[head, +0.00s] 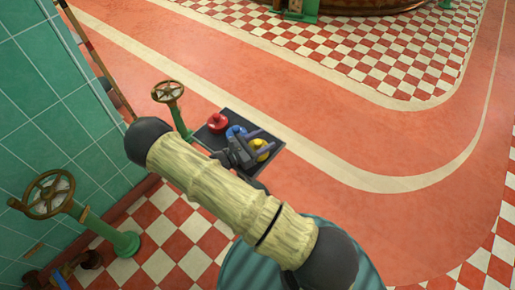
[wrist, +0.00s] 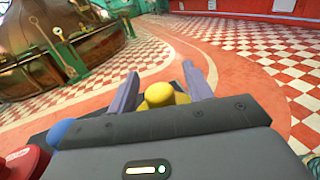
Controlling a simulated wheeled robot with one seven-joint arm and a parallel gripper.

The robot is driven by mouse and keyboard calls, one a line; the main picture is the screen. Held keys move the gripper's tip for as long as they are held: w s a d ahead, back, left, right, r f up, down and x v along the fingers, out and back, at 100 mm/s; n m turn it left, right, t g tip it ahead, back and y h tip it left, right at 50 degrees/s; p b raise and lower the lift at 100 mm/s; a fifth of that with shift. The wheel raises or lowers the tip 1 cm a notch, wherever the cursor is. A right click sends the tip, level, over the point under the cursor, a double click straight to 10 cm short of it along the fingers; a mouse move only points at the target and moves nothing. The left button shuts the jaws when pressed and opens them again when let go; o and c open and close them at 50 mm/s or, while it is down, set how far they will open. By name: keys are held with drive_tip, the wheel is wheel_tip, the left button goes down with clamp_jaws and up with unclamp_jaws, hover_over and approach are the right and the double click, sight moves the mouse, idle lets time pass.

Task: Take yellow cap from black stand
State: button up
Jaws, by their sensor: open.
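The black stand (head: 276,154) has a dark flat top and stands near the green wall in the head view. On it are a red cap (head: 217,121), a blue cap (head: 236,131) and the yellow cap (head: 262,149). My gripper (head: 266,139) is open over the stand, its two purple-grey fingers around the yellow cap. In the wrist view the yellow cap (wrist: 161,94) shows between the open fingers (wrist: 164,82), apart from both. Its lower part is hidden behind my gripper body. The blue cap (wrist: 64,132) and red cap (wrist: 24,162) show at lower left.
A green post with a bronze handwheel (head: 168,92) stands just left of the stand. Another handwheel valve (head: 49,194) is at lower left by the teal tiled wall (head: 50,90). A copper kettle (wrist: 70,45) is far off. The red floor to the right is clear.

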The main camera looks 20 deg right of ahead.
idle(0.5)
clamp_jaws()
wheel_tip(320, 180, up, 10)
drive_tip(key=p, duration=0.2)
idle(0.4)
idle(0.4)
